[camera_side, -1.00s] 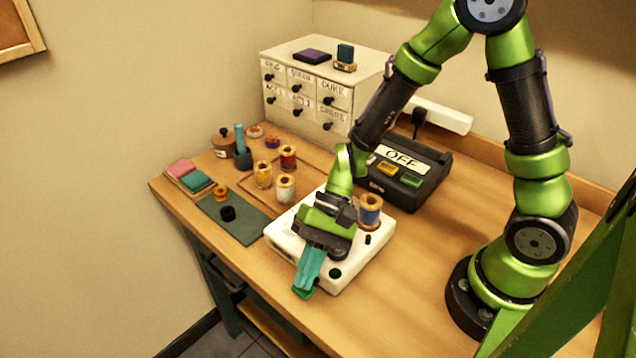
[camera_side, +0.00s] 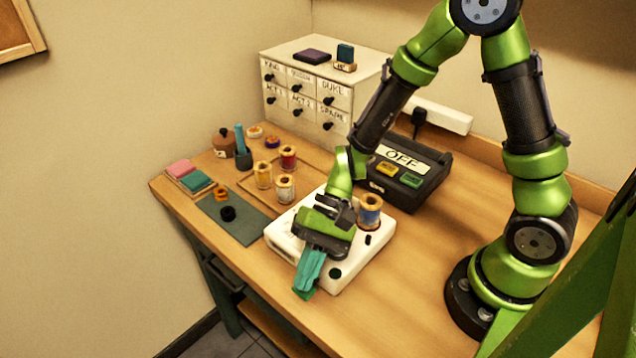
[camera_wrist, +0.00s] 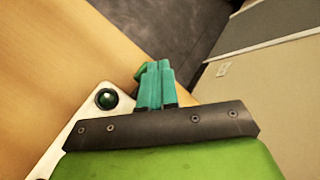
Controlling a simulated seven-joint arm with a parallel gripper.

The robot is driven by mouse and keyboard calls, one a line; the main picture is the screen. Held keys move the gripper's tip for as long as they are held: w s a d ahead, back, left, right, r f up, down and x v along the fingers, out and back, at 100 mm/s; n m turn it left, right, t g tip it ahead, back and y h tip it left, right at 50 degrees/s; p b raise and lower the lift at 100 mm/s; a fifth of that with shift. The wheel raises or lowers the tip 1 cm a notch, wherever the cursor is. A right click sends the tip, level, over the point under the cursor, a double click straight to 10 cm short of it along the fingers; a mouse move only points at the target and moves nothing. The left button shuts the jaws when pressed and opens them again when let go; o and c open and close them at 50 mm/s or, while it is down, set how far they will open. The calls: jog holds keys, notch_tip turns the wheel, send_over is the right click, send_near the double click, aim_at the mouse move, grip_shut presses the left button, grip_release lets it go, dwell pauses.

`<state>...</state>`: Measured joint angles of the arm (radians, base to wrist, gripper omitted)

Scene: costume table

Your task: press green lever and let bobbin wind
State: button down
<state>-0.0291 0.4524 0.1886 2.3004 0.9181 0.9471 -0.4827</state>
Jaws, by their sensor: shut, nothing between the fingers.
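The white winder (camera_side: 364,255) stands on the table near its front edge. A spool with blue thread (camera_side: 370,214) stands on its back part. The fingertips look to be at or touching the lever; contact is not clear. I cannot make out a bobbin on the winder.
A dark round knob (camera_side: 335,273) sits on the winder, right of my fingers. A black box (camera_side: 414,172) with an OFF sign and coloured buttons stands behind. Several spools stand on a tray (camera_side: 246,186) at left. A dark mat (camera_side: 246,227) holds a black ring (camera_side: 228,214).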

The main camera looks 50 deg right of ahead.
jog(key=shift+s+a+f, duration=0.1)
jog(key=shift+s+f, duration=0.25)
jog(key=shift+f, duration=0.5)
dwell(0.6)
jog(key=shift+r, duration=0.15)
jog(key=shift+s+r, duration=0.25)
jog(key=shift+r, duration=0.55)
jog(key=shift+w, duration=0.1)
jog(key=shift+d, duration=0.2)
jog(key=shift+w+r, duration=0.1)
jog(key=shift+r, duration=2.55)
